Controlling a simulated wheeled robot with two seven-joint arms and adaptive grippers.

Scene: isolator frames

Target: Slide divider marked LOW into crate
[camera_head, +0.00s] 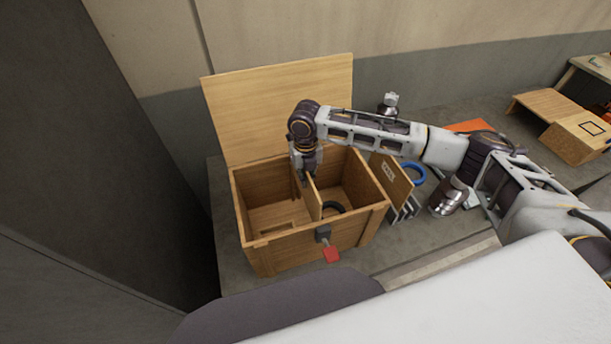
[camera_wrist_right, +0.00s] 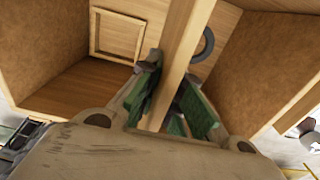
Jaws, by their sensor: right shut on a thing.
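The wooden crate (camera_head: 281,240) stands open, its lid (camera_head: 281,104) raised at the back. A thin wooden divider (camera_head: 315,199) stands upright inside it, parting the space into a left and a right compartment. My right gripper (camera_head: 308,178) is shut on the divider's top edge from above. In the right wrist view the divider (camera_wrist_right: 182,62) runs between the green-padded fingers (camera_wrist_right: 172,100). No marking shows on the held divider. Whether its lower edge touches the crate floor, I cannot tell. Another panel with a label (camera_head: 391,179) stands outside the crate, to the right. My left gripper is not in view.
A black ring (camera_head: 334,208) lies in the right compartment. A small frame (camera_wrist_right: 117,36) lies in the other compartment. A red tag (camera_head: 331,255) hangs by the front latch. A blue ring (camera_head: 415,174) and an orange item (camera_head: 470,126) are to the right.

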